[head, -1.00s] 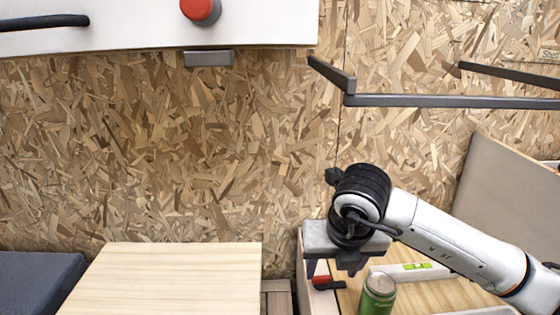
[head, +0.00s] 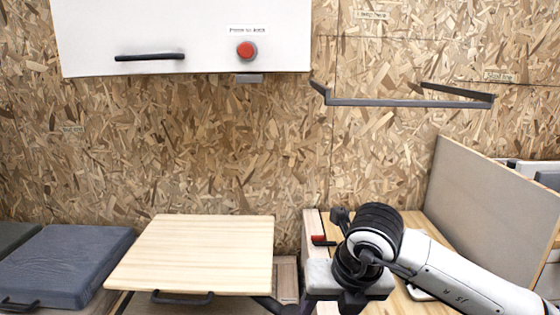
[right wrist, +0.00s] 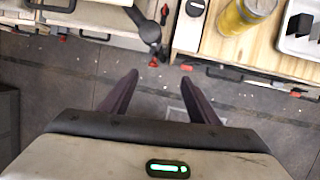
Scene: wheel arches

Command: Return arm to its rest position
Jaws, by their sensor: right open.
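My right arm (head: 450,275) comes in from the lower right of the head view, and its wrist bends downward. My right gripper (head: 322,302) is at the bottom edge there, in front of the wooden worktop, with its fingertips partly cut off. In the right wrist view my right gripper (right wrist: 158,84) has its two dark fingers wide apart. Nothing is between them, and grey floor (right wrist: 150,110) shows below. My left gripper is in neither view.
A light wooden board (head: 195,255) with a black handle sits left of my gripper. A grey partition (head: 480,205) rises at right. A dark rail (head: 410,101) and white cabinet (head: 180,35) are above.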

